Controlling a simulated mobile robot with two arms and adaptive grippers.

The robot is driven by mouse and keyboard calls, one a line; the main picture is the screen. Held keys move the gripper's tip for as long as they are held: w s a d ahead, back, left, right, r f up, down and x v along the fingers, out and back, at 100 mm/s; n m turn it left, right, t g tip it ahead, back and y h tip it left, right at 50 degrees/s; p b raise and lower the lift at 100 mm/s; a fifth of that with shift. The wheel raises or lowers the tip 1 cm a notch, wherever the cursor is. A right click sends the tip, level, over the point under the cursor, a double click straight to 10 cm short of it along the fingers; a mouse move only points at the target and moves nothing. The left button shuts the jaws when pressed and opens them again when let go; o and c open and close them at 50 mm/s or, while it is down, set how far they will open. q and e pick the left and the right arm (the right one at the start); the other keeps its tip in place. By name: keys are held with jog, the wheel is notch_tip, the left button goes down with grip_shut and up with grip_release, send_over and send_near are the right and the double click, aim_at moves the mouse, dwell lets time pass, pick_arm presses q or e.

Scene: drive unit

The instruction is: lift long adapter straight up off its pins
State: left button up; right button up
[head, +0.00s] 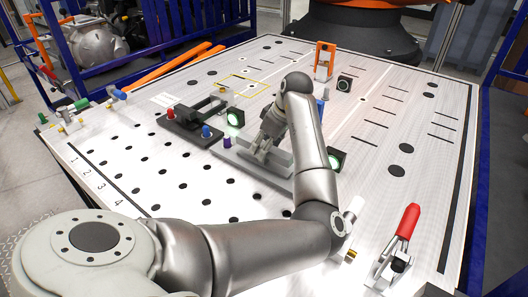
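A long light-grey piece (279,183), which looks like the long adapter or its base, lies on the perforated table right of a dark fixture. My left arm comes in from the lower left, and its gripper (262,148) points down over this grey piece. The gripper's fingers blend with the grey parts and are partly hidden by my arm, so I cannot tell whether they are open, shut or touching it. The pins are not distinguishable. My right gripper is not in view.
The dark fixture (196,128) with red and blue knobs stands left. Green-lit black blocks (235,117) stand nearby. An orange bracket (324,59) stands at the back, a red-handled clamp (401,236) at front right.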

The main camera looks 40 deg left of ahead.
pick_arm(q)
jog(key=shift+x, duration=0.9)
jog(key=shift+r, duration=0.1)
grip_shut()
jog(key=shift+a+r, duration=0.15)
